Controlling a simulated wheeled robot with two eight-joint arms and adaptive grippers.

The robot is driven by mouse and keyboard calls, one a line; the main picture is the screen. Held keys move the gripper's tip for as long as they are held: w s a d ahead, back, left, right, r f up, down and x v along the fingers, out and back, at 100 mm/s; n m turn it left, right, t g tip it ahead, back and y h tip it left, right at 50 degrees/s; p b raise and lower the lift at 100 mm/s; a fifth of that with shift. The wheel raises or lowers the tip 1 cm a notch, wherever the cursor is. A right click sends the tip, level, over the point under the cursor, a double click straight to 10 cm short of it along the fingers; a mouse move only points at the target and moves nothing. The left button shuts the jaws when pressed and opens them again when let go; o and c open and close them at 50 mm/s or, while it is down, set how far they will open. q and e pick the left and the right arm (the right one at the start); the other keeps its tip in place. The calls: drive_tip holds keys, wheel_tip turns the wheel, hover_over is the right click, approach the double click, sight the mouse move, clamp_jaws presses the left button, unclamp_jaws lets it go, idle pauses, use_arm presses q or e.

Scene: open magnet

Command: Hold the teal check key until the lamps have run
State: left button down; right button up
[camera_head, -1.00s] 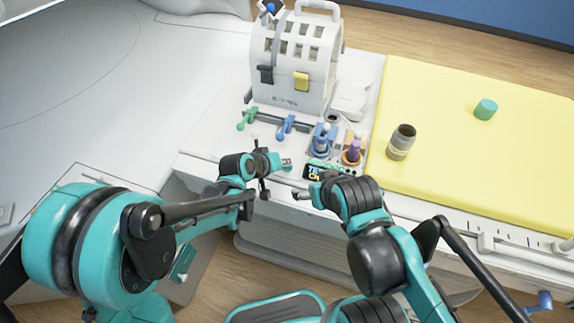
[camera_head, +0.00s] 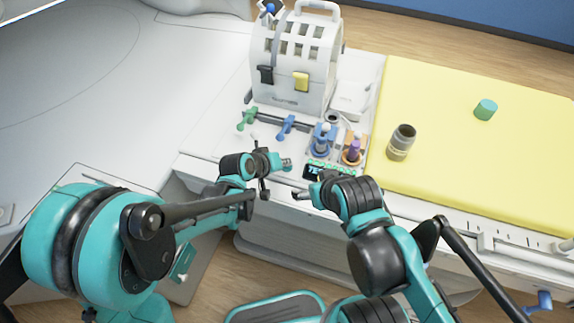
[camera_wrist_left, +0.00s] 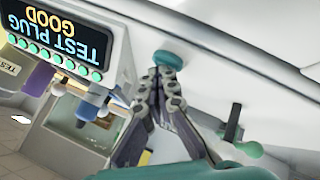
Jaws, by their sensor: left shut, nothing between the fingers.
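The teal check key (camera_wrist_left: 168,59) is a round teal cap on the white panel, at the upper middle of the left wrist view. My left gripper (camera_wrist_left: 166,75) is shut and empty, its fingertips right up against the key. In the head view my left gripper (camera_head: 287,163) is at the panel's front edge. The display (camera_wrist_left: 62,35) reads "TEST PLUG GOOD", and its row of several round lamps (camera_wrist_left: 55,58) shows green. My right gripper (camera_head: 300,195) is just below the display in the head view; its fingers are too small to judge.
A white slotted housing (camera_head: 292,62) stands behind the panel. Blue (camera_head: 322,140) and purple (camera_head: 354,150) plugs stand beside the display. The yellow pad (camera_head: 450,130) at right carries a grey jar (camera_head: 401,142) and a teal cylinder (camera_head: 485,109).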

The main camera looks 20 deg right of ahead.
use_arm(q)
drive_tip(key=shift+r+p, duration=0.5)
drive_tip(key=shift+r, duration=0.3)
wheel_tip(320, 180, up, 5)
drive_tip(key=p, duration=0.3)
drive_tip(key=shift+p, duration=0.4)
drive_tip(key=s+a+r+y, duration=0.2)
drive_tip(key=s+a, duration=0.3)
drive_tip(key=a, duration=0.5)
drive_tip(key=s+a+r+n+t+y+b, duration=0.1)
drive_tip(key=s+a+r+y, duration=0.1)
drive_tip(key=s+a, duration=0.4)
drive_tip(key=s+a+r+y, duration=0.2)
drive_tip(key=s+a, duration=0.3)
drive_tip(key=a, duration=1.1)
drive_tip(key=shift+s+r+t+y, duration=0.25)
drive_tip(key=shift+r+t+y, duration=0.05)
drive_tip(key=shift+y, duration=0.3)
